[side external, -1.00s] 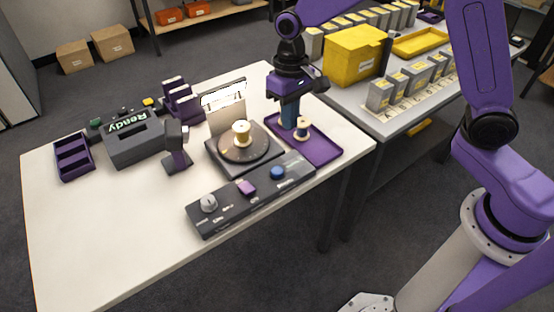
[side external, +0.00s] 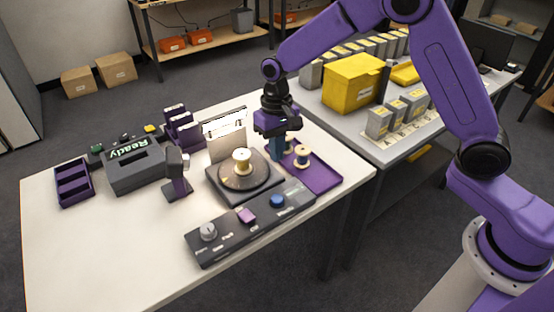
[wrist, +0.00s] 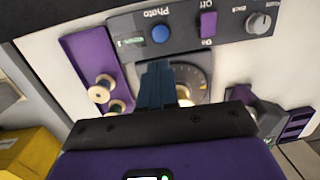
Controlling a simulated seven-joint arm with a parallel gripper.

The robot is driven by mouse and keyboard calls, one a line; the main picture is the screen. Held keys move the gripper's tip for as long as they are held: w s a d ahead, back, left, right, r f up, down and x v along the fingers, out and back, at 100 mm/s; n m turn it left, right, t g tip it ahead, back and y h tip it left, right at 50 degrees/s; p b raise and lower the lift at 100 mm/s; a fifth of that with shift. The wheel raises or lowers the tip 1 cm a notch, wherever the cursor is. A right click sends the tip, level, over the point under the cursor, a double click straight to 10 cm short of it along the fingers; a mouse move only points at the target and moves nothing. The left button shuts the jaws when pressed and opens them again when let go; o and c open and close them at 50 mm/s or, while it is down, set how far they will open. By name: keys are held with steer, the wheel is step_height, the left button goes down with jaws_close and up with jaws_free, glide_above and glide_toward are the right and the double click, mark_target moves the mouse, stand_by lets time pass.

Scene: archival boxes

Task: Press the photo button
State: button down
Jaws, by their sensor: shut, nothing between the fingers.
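The photo button is a round blue button (side external: 277,201) on the right part of the dark control panel (side external: 232,230). In the wrist view the blue button (wrist: 161,33) sits beside the word "Photo" and is fully visible. My gripper (side external: 277,157) is shut and empty, pointing down behind the button, between the turntable and the purple tray. In the wrist view my gripper's fingertips (wrist: 157,66) lie just below the button in the picture, apart from it.
The turntable (side external: 222,187) carries a spool (side external: 242,160). The purple tray (side external: 322,181) holds spools, one partly hidden by my gripper. The panel also has a purple switch (side external: 246,215) and grey knob (side external: 208,232). A phone-like stand (side external: 177,180) is left of the turntable.

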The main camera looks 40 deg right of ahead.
mark_target(278, 197)
steer(key=f, duration=0.8)
steer(key=s+f, duration=0.1)
steer(key=f, duration=0.3)
steer(key=shift+s+a+f, duration=0.1)
steer(key=shift+a, duration=0.25)
steer(key=shift+s+f, duration=0.15)
steer(key=shift+f, duration=1)
step_height(278, 197, up, 15)
steer(key=w, duration=0.2)
steer(key=shift+d+f, duration=0.15)
steer(key=shift+d, duration=0.25)
steer(key=shift+s, duration=0.1)
